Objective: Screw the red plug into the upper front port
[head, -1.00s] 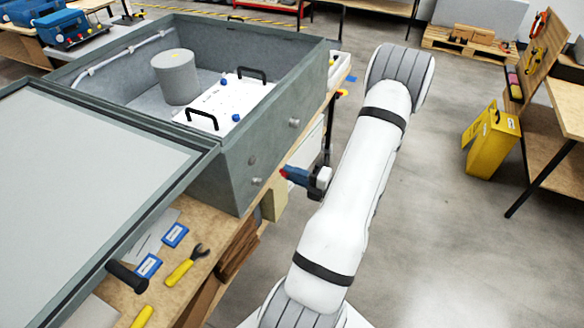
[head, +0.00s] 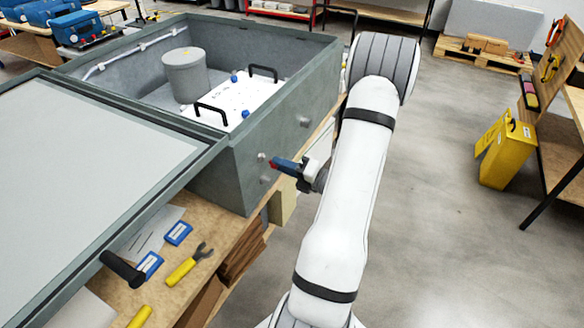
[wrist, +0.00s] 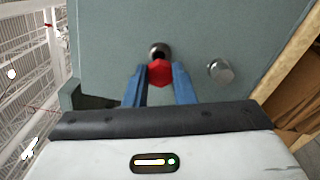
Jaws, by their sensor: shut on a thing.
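The red plug (wrist: 160,73) is held between the two blue fingers of my gripper (wrist: 158,80), its hexagonal head facing the wrist camera. In the head view the plug (head: 273,161) shows as a small red tip at the front wall of the grey enclosure (head: 225,175). A dark round port (wrist: 160,49) with a metal rim lies just beyond the plug in the wrist view, partly covered by it. I cannot tell whether the plug touches the port. My gripper also shows in the head view (head: 280,164), shut on the plug.
A metal hex fitting (wrist: 220,71) sits on the same wall beside the port. A large lid panel (head: 85,175) lies at the left. Open floor lies to the right.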

